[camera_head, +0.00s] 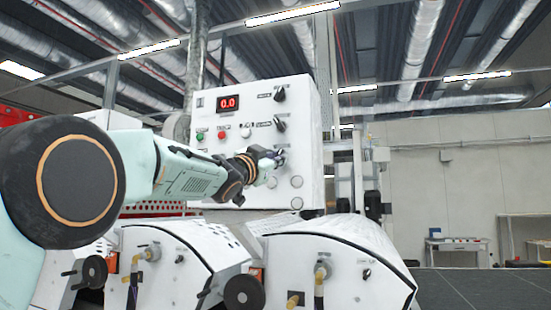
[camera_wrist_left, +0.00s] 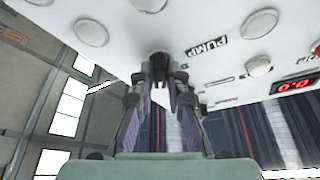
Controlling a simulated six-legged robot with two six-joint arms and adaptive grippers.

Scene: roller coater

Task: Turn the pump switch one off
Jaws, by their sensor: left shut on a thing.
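The white control box (camera_head: 305,108) stands ahead with a red 0.0 display. Two black rotary switches show on its right side, one at the top (camera_head: 279,94) and one below it (camera_head: 279,125). My left gripper (camera_head: 278,156) is at a third switch, lower on the panel and mostly covered by the fingers. In the left wrist view the fingers (camera_wrist_left: 160,90) are closed around this black pump switch (camera_wrist_left: 158,60), beside a PUMP label (camera_wrist_left: 207,47). The exact angle of its knob is hidden. My right gripper is not in view.
Green and red buttons (camera_head: 222,135) and round grey caps (camera_head: 297,182) sit on the same panel. White machine covers (camera_head: 325,255) with hoses and handwheels stand below. A small table (camera_head: 457,243) stands far right.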

